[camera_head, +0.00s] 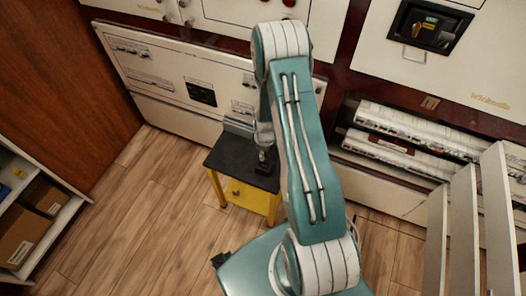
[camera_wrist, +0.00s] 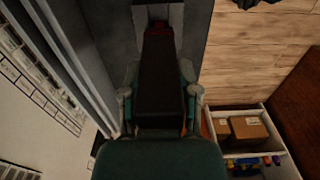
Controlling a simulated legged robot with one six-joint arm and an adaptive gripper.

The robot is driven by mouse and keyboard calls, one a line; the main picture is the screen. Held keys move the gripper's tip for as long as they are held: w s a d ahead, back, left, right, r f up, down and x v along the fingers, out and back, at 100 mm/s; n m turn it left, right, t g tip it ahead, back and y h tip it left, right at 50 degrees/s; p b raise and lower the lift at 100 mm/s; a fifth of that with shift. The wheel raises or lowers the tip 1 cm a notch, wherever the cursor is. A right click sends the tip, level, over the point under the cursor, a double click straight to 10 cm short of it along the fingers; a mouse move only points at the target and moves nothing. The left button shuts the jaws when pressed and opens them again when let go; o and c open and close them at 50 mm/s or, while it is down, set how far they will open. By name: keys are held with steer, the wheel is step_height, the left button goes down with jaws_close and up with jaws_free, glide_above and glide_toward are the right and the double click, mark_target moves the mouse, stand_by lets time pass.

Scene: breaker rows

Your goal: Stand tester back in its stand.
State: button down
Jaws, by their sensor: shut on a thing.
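The tester is a dark, long block (camera_wrist: 160,75). In the wrist view it lies between the two fingers of my gripper (camera_wrist: 160,103), which is shut on it. In the head view my gripper (camera_head: 264,138) is over the right part of the small yellow cabinet's dark top, with the dark tester (camera_head: 264,164) just below it. A light grey piece (camera_wrist: 172,12) shows beyond the tester's far end in the wrist view; it may be the stand. I cannot tell whether the tester touches it or the top.
The yellow cabinet (camera_head: 238,193) has a dark top (camera_head: 228,156) and stands before white breaker panels (camera_head: 160,75). A shelf with cardboard boxes (camera_head: 22,236) is at the left. Open panel doors (camera_head: 463,230) stand at the right. Wooden floor (camera_head: 140,215) is clear left of the cabinet.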

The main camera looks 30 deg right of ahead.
steer(key=shift+d+f, duration=0.1)
steer(key=shift+f, duration=0.5)
steer(key=shift+c, duration=1.7)
jaws_free()
steer(key=shift+r, duration=0.1)
step_height(320, 180, up, 13)
steer(key=shift+f, duration=0.1)
steer(key=s+a+r+m+t, duration=0.1)
steer(key=s+a+r+m, duration=0.15)
steer(key=r, duration=0.85)
steer(key=s+a+r+m+t, duration=0.1)
steer(key=a+r, duration=0.3)
steer(key=r, duration=0.6)
steer(key=s+a+r+m+t, duration=0.1)
steer(key=s+a+r+m, duration=0.1)
steer(key=s+r, duration=0.4)
steer(key=s+a+r+m+t, duration=0.2)
steer(key=s+a+r, duration=0.2)
steer(key=s, duration=0.5)
steer(key=v, duration=0.2)
steer(key=shift+r, duration=0.45)
